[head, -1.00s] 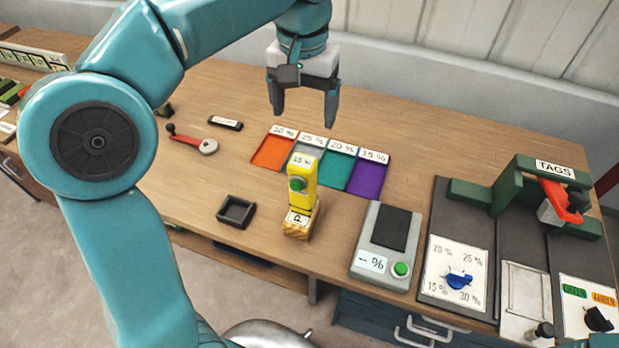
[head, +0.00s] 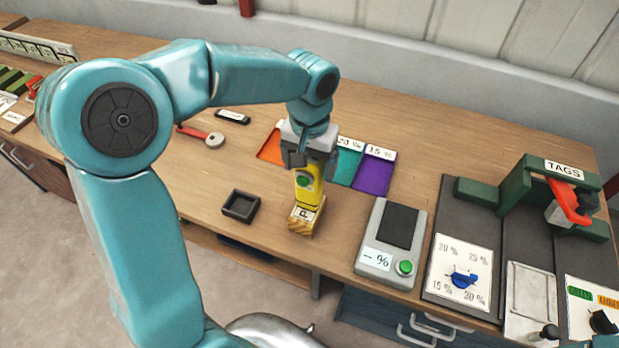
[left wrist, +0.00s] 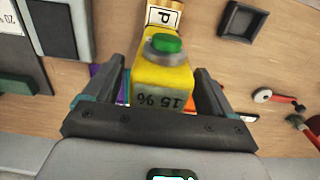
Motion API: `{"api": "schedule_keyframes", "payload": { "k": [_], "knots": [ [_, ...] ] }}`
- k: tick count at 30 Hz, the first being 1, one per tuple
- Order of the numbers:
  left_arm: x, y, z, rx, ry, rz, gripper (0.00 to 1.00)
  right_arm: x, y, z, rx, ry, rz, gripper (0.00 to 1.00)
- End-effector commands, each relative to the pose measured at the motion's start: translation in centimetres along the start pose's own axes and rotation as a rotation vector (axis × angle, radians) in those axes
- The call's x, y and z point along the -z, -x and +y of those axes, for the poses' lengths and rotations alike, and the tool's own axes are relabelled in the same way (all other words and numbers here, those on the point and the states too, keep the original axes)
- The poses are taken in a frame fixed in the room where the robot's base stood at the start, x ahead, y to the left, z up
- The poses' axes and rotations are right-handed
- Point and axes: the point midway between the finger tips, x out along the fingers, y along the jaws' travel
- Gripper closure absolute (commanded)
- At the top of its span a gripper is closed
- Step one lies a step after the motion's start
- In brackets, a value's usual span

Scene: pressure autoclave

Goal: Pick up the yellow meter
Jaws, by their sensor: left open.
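The yellow meter (head: 308,184) stands upright on a wooden block labelled P (head: 304,218) near the table's front edge. In the left wrist view the yellow meter (left wrist: 160,80) shows its green button and an upside-down "15 %" label. My left gripper (head: 309,158) is over the meter's top from above. In the left wrist view the open fingers of the left gripper (left wrist: 153,92) stand on either side of the meter, with a gap visible at least on the right. My right gripper is in neither view.
A small dark square tray (head: 241,206) lies left of the meter. A grey scale-like device with a green button (head: 391,243) stands to the right. Coloured mats, including a purple one (head: 373,172), lie behind. A red-handled tool (head: 203,135) lies at the back left.

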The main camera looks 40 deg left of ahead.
Motion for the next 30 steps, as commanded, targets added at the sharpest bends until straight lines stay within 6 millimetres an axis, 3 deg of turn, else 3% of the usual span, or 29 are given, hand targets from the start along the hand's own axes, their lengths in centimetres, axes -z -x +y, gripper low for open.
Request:
{"api": "schedule_keyframes", "payload": {
  "k": [7,8,15,25,30],
  "knots": [
    [0.0,-0.3,0.0,0.0,0.0,0.001,0.15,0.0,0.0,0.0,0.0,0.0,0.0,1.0],
    [0.0,-0.3,0.0,0.0,0.0,0.001,0.21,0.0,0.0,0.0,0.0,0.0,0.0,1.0],
    [0.0,-0.3,0.0,0.0,0.0,0.001,1.0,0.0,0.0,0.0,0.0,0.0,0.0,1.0],
    [0.0,0.0,0.0,0.0,0.0,0.001,1.0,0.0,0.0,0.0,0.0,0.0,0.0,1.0],
    [0.1,1.9,0.0,-0.001,0.001,0.005,1.0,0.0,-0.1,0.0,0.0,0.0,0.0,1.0]
  ]
}}
